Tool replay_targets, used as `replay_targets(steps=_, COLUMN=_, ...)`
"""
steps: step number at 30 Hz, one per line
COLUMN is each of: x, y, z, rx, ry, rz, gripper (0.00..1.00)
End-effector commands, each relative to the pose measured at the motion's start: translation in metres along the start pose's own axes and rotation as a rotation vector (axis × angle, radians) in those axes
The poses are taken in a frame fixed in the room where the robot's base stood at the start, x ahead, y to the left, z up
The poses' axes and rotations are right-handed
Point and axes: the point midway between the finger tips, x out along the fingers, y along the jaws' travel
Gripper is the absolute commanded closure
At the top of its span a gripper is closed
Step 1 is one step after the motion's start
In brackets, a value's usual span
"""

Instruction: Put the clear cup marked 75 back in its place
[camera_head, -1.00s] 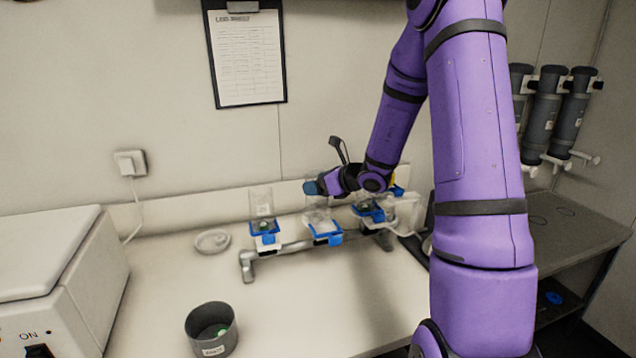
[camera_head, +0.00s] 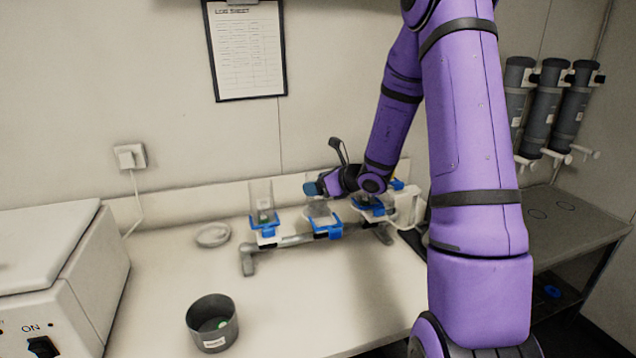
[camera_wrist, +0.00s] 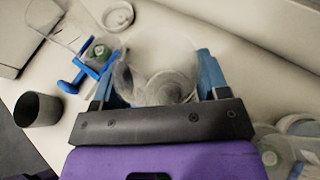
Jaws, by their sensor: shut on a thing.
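My gripper (camera_head: 318,188) is shut on a clear cup (camera_head: 320,211) at the middle blue holder (camera_head: 327,231) of the rack on the bench. In the wrist view my gripper's blue fingers (camera_wrist: 157,72) stand on both sides of this clear cup (camera_wrist: 170,80), which I look down into. I cannot read a number on it. The cup is at or just above the holder; I cannot tell whether it is seated. A clear cylinder with a green thing inside (camera_head: 262,200) stands in the left blue holder (camera_head: 266,228). The right holder (camera_head: 374,209) is partly hidden by my arm.
A small clear dish (camera_head: 212,234) lies left of the rack. A white machine (camera_head: 50,260) fills the left bench end. Bench front centre is clear. Grey tubes (camera_head: 545,105) hang at right.

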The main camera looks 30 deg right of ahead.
Motion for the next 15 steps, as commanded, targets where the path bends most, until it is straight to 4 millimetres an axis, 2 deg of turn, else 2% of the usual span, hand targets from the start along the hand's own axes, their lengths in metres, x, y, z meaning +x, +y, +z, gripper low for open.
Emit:
replay_targets(steps=1, x=0.0005, y=0.0001, z=-0.0012, rx=0.001, ry=0.000, rz=0.000, gripper=0.57)
replay_targets(steps=2, x=0.0003, y=0.0000, z=-0.0008, rx=0.000, ry=0.000, rz=0.000, gripper=0.25)
replay_targets(steps=5, x=0.0003, y=-0.0001, z=-0.0007, rx=0.000, ry=0.000, rz=0.000, gripper=0.02)
replay_targets(steps=15, x=-0.0029, y=-0.0003, z=-0.0007, rx=0.000, ry=0.001, rz=-0.001, gripper=0.02)
